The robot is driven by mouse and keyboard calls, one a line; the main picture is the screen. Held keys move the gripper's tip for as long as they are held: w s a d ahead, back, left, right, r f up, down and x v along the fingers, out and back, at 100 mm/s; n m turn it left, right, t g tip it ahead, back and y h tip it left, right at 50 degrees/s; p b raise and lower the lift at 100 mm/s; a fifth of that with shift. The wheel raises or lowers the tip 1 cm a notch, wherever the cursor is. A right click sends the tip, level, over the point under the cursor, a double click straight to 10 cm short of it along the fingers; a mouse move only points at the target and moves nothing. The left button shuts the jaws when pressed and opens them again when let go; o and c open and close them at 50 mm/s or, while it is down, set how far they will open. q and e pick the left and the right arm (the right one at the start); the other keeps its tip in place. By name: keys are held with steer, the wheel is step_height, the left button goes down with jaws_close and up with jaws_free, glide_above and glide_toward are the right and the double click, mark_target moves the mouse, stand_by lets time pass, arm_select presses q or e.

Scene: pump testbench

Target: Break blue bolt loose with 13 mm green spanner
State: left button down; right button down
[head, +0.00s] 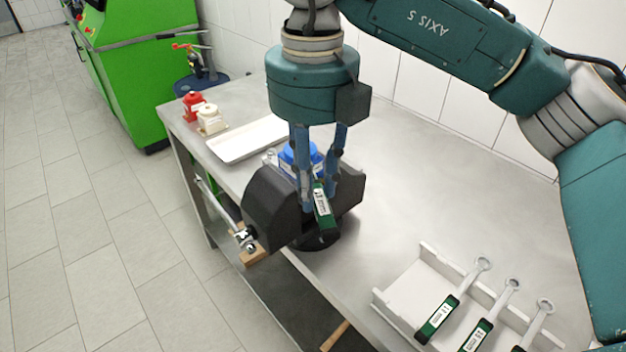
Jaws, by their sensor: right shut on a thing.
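My right gripper (318,190) points down above the black vise (268,208) at the table's front edge. It is shut on a green-handled spanner (323,207) with a white label. A blue part (300,158) sits at the vise, behind the gripper fingers. The spanner's head and the blue bolt cannot be made out, so I cannot tell whether they touch. My left gripper is not in view.
A white rack (408,297) at the lower right holds several green-handled spanners. A white tray (250,139), a red bottle (193,104) and a cream bottle (210,119) stand at the table's left end. The table behind the rack is clear.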

steer(key=shift+r+p, duration=1.3)
steer(key=shift+r, duration=0.9)
steer(key=s+d+f+n, duration=0.1)
steer(key=d+f+n, duration=0.6)
steer(key=n, duration=1)
steer(key=s+d+f+n, duration=0.2)
steer(key=d+f+n, duration=0.5)
steer(key=n, duration=1)
steer(key=shift+s+d+f, duration=0.15)
steer(key=shift+d+f, duration=0.05)
steer(key=shift+d, duration=0.6)
